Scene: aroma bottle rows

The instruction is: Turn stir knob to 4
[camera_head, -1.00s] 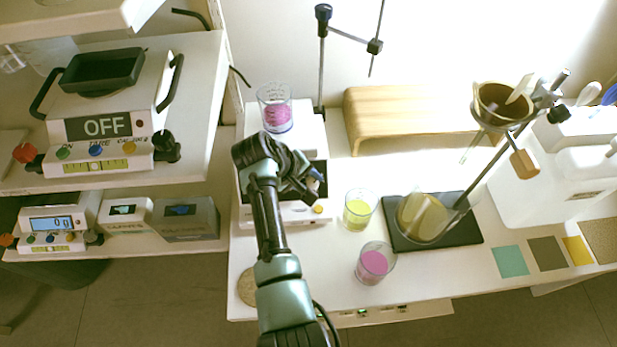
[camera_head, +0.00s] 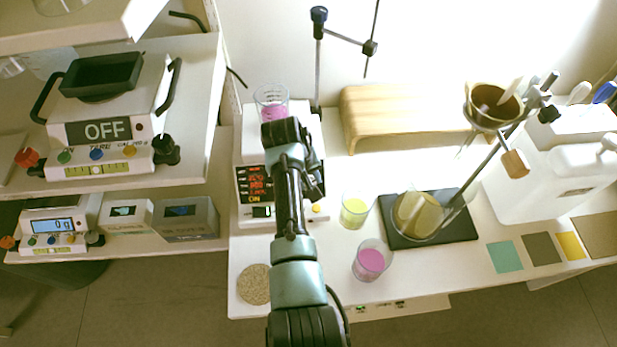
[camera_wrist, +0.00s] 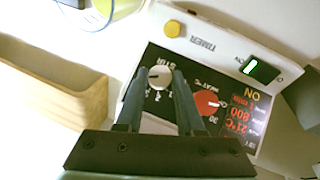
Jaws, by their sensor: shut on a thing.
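The white stir knob (camera_wrist: 160,77) sits on the dark front panel of the hotplate stirrer (camera_head: 283,214), beside the word STIR. In the wrist view, the two dark fingers of my gripper (camera_wrist: 164,75) lie on either side of the knob, shut on it. A short dark mark shows on the knob; small numbers beside it are too small to read surely. The red heat knob (camera_wrist: 207,103) is just right of the fingers. The lit display (camera_wrist: 241,116) shows red figures, with 800 in the middle, and a yellow ON. In the head view, my arm hides the stir knob.
A beaker of pink liquid (camera_head: 273,107) stands on the stirrer. Beakers of yellow (camera_head: 354,212) and pink (camera_head: 370,262) liquid stand to its right. A wooden stand (camera_head: 400,118) is behind.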

